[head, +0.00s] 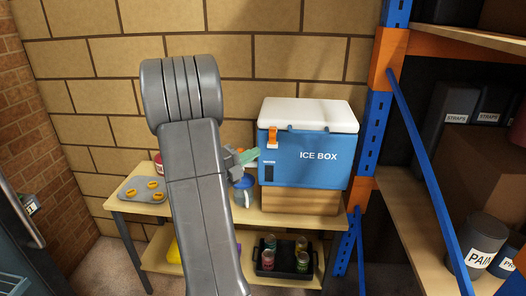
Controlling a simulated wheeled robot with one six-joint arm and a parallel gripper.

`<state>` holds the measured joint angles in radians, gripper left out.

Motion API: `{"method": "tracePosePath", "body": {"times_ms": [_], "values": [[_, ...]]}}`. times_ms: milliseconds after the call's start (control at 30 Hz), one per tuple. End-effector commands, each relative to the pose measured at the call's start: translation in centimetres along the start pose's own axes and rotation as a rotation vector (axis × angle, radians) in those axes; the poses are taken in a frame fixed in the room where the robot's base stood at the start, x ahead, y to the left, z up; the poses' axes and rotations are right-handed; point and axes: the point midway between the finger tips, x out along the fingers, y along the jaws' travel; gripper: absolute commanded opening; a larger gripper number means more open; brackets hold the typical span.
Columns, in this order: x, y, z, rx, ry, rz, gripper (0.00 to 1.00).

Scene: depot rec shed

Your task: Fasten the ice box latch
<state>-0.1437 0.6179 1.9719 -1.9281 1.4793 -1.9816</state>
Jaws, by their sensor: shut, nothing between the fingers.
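The ice box (312,160) is blue with a white lid (310,114) and stands on a wooden block on the bench. The lid looks down on the box. The orange latch (272,138) is at the left of the front face, near the lid's edge; the picture is too small to tell how it is set. My gripper (252,155) is just left of the box, a little below and left of the latch. Its pale green fingers are shut and empty. I cannot tell whether they touch the box. My arm hides part of the bench.
The wooden bench (255,216) carries a tray with yellow-orange discs (142,190) at left and a blue item (244,188) beside the box. A black tray (284,272) of jars sits on the lower shelf. A blue and orange rack (385,60) stands close at right.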

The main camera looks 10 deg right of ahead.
Motion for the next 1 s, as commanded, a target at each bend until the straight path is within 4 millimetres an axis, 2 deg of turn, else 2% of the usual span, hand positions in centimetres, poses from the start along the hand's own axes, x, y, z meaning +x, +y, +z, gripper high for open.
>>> {"method": "tracePosePath", "body": {"times_ms": [33, 200, 400, 833, 1000], "values": [[-1.1, 0.0, 0.1, 0.001, -0.005, -0.001, 0.0], [-3.6, -0.3, 0.1, 0.001, -0.004, -0.001, 0.0], [-5.1, -0.6, 0.0, 0.002, 0.0, -0.001, 0.0], [-5.4, -0.6, 0.0, 0.001, 0.001, -0.001, 0.0], [-4.7, -0.6, -0.1, 0.0, 0.004, -0.001, 0.0]]}}
